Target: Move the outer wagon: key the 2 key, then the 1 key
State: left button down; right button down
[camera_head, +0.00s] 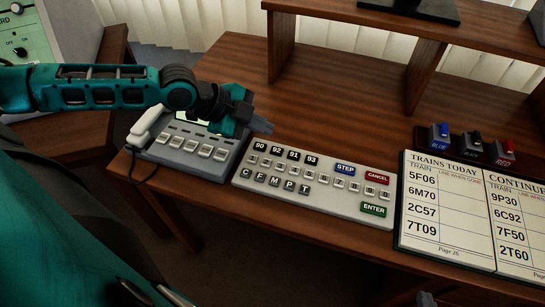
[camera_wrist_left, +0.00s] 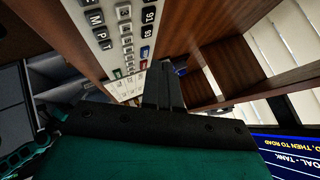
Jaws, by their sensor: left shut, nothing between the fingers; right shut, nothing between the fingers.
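The grey keypad (camera_head: 232,183) lies on the desk, with a row of light number keys (camera_head: 323,180) below the dark 90 to 93 keys. The number labels are too small to read surely; the 1 key (camera_head: 251,159) and 2 key (camera_head: 265,163) appear to be at the row's left end. My left gripper (camera_head: 264,126) is shut and empty, above the desk just behind the keypad's upper left corner, apart from the keys. In the left wrist view its closed fingers (camera_wrist_left: 160,84) point past the keypad (camera_wrist_left: 104,36). No wagon is visible.
A desk telephone (camera_head: 186,151) stands left of the keypad, partly under my left arm. Right are an open train register (camera_head: 446,207) and blue, black and red stamps (camera_head: 470,144). A wooden shelf (camera_head: 424,76) stands behind. The desk behind the keypad is clear.

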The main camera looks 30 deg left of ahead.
aim_at(263, 163)
jog(key=shift+a, duration=0.1)
pick_arm(q)
jog(key=shift+f, duration=0.1)
pick_arm(e)
jog(key=shift+f, duration=0.1)
